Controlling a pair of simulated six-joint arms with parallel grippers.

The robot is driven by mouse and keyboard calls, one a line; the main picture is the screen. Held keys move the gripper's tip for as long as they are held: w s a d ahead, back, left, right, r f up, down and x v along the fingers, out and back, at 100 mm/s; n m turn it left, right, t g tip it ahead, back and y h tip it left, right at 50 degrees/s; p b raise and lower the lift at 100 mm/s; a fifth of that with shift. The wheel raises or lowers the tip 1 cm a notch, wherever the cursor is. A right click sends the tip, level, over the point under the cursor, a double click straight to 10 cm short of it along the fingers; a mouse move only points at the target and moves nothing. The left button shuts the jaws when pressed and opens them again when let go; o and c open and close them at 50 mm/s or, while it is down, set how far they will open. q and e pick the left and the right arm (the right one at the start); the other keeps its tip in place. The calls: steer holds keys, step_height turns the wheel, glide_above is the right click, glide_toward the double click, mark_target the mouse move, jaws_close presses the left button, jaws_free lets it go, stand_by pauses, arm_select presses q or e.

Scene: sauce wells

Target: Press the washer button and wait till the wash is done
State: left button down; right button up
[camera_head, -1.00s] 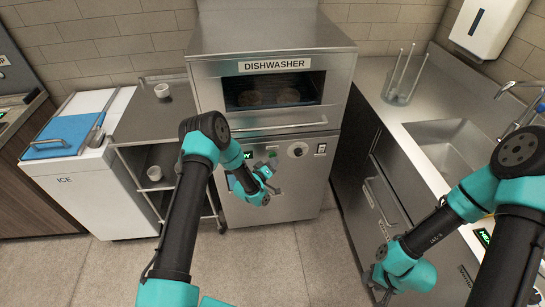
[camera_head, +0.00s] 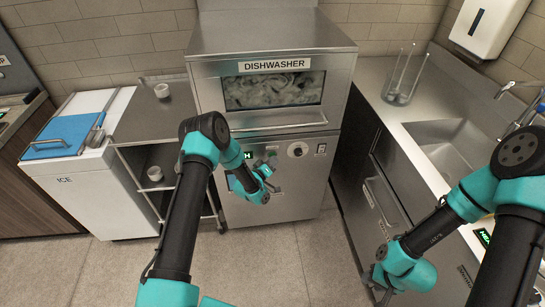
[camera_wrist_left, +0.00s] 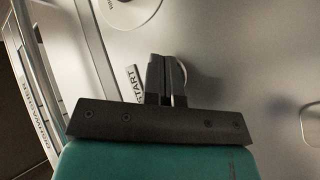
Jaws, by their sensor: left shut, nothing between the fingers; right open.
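The dishwasher (camera_head: 205,95) stands at the back middle with its door shut. Its window (camera_head: 275,90) is filled with white, swirling foam or spray that hides the inside. My left gripper (camera_head: 273,187) is in front of the lower panel. In the left wrist view its shut, empty fingers (camera_wrist_left: 165,78) are at the panel beside the START label (camera_wrist_left: 131,83). A pale round button edge (camera_wrist_left: 181,84) shows behind them; I cannot tell whether they touch it. My right gripper (camera_head: 381,283) hangs low at the right by the counter front, open, its fingers barely visible.
A dial (camera_head: 297,150) and a switch (camera_head: 321,149) sit on the dishwasher panel. A shelf cart (camera_head: 135,122) with white cups and an ice chest (camera_head: 85,190) stand left. A sink (camera_head: 445,140) is right. The floor in front is clear.

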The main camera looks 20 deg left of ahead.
arm_select(q)
steer(key=shift+s, duration=0.15)
steer(key=shift+s+d, duration=0.3)
steer(key=shift+s, duration=0.35)
steer(key=shift+s+d, duration=0.1)
steer(key=s, duration=0.1)
steer(key=s+d, duration=0.1)
steer(key=s, duration=0.1)
steer(key=s+d, duration=0.1)
steer(key=shift+s, duration=0.2)
stand_by(0.4)
stand_by(0.7)
